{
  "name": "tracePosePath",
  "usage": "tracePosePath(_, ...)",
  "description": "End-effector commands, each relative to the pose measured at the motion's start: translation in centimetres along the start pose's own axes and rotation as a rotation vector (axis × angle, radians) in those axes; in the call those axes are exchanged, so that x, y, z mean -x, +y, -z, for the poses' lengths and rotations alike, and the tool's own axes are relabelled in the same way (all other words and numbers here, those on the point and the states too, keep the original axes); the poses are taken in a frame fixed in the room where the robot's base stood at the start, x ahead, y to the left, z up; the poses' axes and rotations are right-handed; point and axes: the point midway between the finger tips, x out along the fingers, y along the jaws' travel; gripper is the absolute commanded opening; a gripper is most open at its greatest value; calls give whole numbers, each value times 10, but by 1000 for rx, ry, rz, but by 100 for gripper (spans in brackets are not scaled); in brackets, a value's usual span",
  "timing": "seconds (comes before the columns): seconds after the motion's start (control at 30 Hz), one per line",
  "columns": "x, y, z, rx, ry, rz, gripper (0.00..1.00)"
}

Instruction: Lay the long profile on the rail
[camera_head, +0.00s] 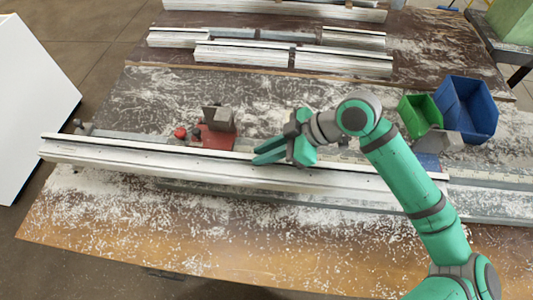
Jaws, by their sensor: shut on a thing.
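The long white profile (130,158) runs across the bench from the far left to the right, behind my forearm. My gripper (257,155) is shut on it near its middle, with its fingers at the profile's upper edge. The grey rail (490,206) shows past the profile's right end and as a strip along its front side. The profile lies over or just above the rail; I cannot tell whether they touch. Part of the profile and rail is hidden by my arm.
A red clamp (214,138) with a grey block stands just behind the profile. Green (419,108) and blue (468,108) bins stand at the right. Several shorter profiles (245,54) lie at the back. The front bench top (200,235) holds only white chips.

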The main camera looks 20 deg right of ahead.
Motion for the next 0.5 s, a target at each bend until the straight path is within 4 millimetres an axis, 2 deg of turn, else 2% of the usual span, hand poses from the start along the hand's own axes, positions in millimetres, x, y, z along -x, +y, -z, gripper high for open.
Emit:
tracePosePath(0.27,-9,8,-4,0,6,-1,0)
tracePosePath(0.5,-28,10,-24,-4,6,-3,0)
